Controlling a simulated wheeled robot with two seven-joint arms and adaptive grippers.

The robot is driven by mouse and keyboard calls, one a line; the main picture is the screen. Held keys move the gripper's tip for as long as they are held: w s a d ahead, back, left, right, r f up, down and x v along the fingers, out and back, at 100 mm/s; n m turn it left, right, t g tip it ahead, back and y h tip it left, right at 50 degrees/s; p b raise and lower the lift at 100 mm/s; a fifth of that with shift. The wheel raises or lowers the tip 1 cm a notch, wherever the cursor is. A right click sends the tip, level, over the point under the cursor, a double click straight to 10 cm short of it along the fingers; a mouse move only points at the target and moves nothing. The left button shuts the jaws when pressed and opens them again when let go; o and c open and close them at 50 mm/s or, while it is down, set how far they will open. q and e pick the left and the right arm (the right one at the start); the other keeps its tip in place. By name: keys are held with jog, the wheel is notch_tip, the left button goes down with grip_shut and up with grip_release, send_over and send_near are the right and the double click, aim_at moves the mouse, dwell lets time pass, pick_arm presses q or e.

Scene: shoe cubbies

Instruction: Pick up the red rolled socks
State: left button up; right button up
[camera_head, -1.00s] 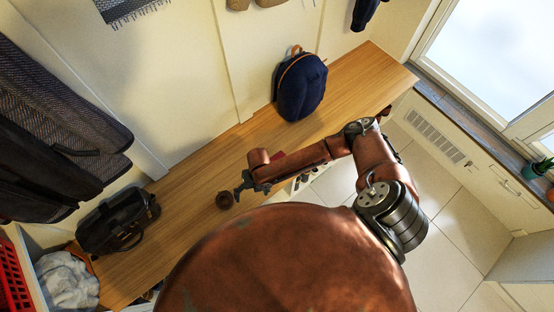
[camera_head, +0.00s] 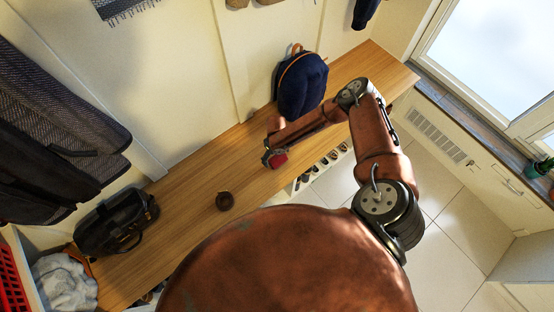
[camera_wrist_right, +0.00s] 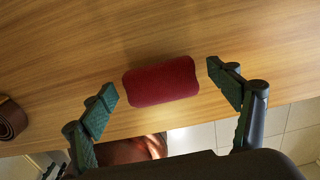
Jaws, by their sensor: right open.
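The red rolled socks (camera_wrist_right: 161,82) lie on the wooden bench top (camera_wrist_right: 60,60) near its front edge. In the right wrist view they sit between the two spread fingers of my right gripper (camera_wrist_right: 163,92), with a gap on each side. In the head view the socks (camera_head: 279,160) show as a small red patch beside my right gripper (camera_head: 268,158), which partly covers them. My right gripper is open and empty above the bench. My left gripper is not in view.
A navy backpack (camera_head: 302,86) stands behind my right arm. A dark bag (camera_head: 116,222) stands at the bench's left end. Shoe cubbies (camera_head: 318,168) lie below the front edge.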

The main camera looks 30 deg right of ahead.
notch_tip(320, 180, down, 2)
jog(key=shift+f, duration=0.15)
jog(key=shift+c, duration=0.5)
jog(key=c, duration=1.1)
